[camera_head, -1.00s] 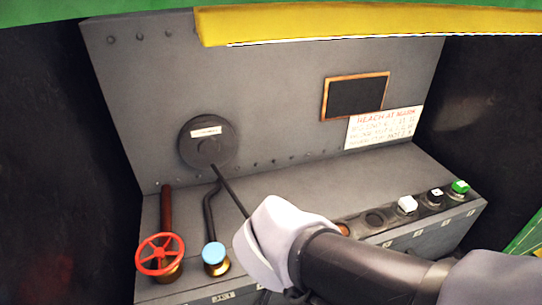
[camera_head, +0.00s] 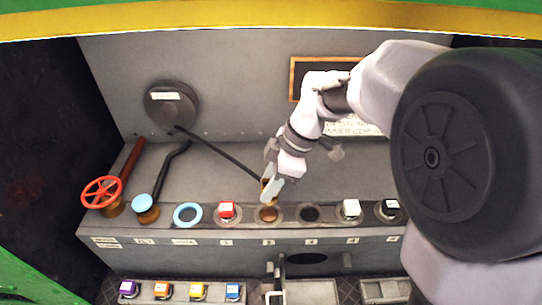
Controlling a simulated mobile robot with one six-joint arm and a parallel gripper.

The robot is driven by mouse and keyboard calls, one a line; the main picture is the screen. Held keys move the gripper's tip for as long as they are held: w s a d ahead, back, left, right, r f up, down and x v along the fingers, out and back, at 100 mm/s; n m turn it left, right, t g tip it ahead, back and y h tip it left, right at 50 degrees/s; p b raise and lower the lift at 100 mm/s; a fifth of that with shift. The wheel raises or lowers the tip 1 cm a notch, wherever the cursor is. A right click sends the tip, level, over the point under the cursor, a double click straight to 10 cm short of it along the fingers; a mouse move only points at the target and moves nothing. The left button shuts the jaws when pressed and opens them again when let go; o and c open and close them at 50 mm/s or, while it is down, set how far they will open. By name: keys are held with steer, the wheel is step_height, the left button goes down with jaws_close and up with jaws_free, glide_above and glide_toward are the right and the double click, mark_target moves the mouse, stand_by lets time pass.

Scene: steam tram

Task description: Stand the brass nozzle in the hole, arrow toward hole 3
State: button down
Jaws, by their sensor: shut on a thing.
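My gripper (camera_head: 271,188) points down over the row of holes on the grey ledge, its fingers shut on the brass nozzle (camera_head: 265,183). The nozzle is mostly hidden by the fingers, and its arrow cannot be made out. Directly below is a round socket (camera_head: 268,214) with a brownish inside, between the red-capped piece and a dark empty hole (camera_head: 310,214). I cannot tell whether the nozzle's lower end is in the socket or just above it. The number labels under the row are too small to read surely.
A blue ring (camera_head: 188,215) and a red-capped piece (camera_head: 226,210) are left of the socket; white (camera_head: 351,208) and black-capped pieces are right. A red handwheel (camera_head: 102,193) and blue-topped valve (camera_head: 145,202) stand left. A dark rod runs behind my gripper. Coloured pieces fill a lower rack (camera_head: 180,291).

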steer(key=shift+a+f+b, duration=0.15)
steer(key=shift+f+b, duration=0.25)
steer(key=shift+f, duration=0.2)
step_height(320, 180, down, 6)
steer(key=b, duration=0.5)
steer(key=shift+c, duration=1.4)
jaws_free()
steer(key=shift+r, duration=0.1)
steer(key=shift+r+p, duration=1.1)
steer(key=shift+r, duration=0.1)
